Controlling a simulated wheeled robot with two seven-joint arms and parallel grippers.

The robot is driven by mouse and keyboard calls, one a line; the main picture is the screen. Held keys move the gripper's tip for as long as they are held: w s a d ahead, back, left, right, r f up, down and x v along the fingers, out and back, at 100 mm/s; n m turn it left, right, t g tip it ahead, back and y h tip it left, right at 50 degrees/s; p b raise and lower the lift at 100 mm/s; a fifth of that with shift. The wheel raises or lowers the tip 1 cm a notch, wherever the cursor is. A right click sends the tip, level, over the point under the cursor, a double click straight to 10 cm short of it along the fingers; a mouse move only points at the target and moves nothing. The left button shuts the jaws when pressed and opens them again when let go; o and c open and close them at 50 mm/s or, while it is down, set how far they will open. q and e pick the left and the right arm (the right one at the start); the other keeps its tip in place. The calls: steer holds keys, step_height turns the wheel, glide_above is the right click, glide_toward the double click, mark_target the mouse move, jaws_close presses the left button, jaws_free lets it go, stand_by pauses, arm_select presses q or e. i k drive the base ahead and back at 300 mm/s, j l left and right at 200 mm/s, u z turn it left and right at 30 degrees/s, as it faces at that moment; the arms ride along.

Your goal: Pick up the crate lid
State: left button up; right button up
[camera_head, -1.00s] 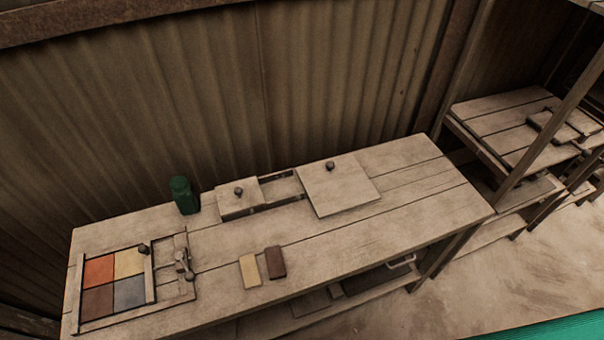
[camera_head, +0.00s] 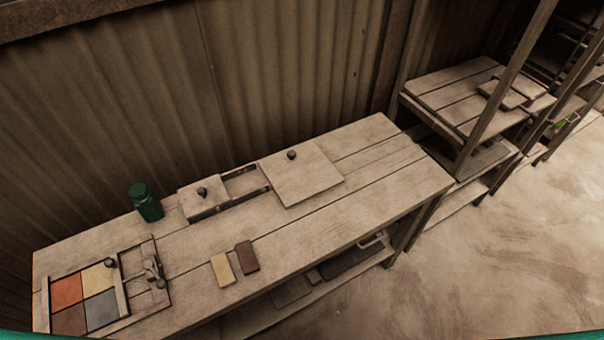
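A large flat square wooden board with a dark knob (camera_head: 312,178) lies at the right of the workbench. A smaller wooden lid with a dark knob (camera_head: 205,204) covers the left part of a low wooden box (camera_head: 246,197). The open compartments of the box show between the two. I cannot tell for certain which of the two is the crate lid. The large board's left edge meets or overlaps the box. Neither of my grippers is in view.
The workbench (camera_head: 380,205) also bears a green jar (camera_head: 146,202), a tan tile (camera_head: 222,269), a brown tile (camera_head: 246,256) and a frame with coloured tiles (camera_head: 126,308). The bench's right end is clear. A shelf unit (camera_head: 460,95) stands beyond it, with open floor (camera_head: 480,250) in front.

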mark_target(299, 172)
steer(key=i+l, duration=0.15)
steer(key=l, duration=0.3)
steer(key=i+l, duration=0.1)
steer(key=l, duration=0.35)
steer(key=i+l+u, duration=0.1)
steer(key=l, duration=0.35)
steer(key=i+l, duration=0.15)
steer(key=l, duration=0.3)
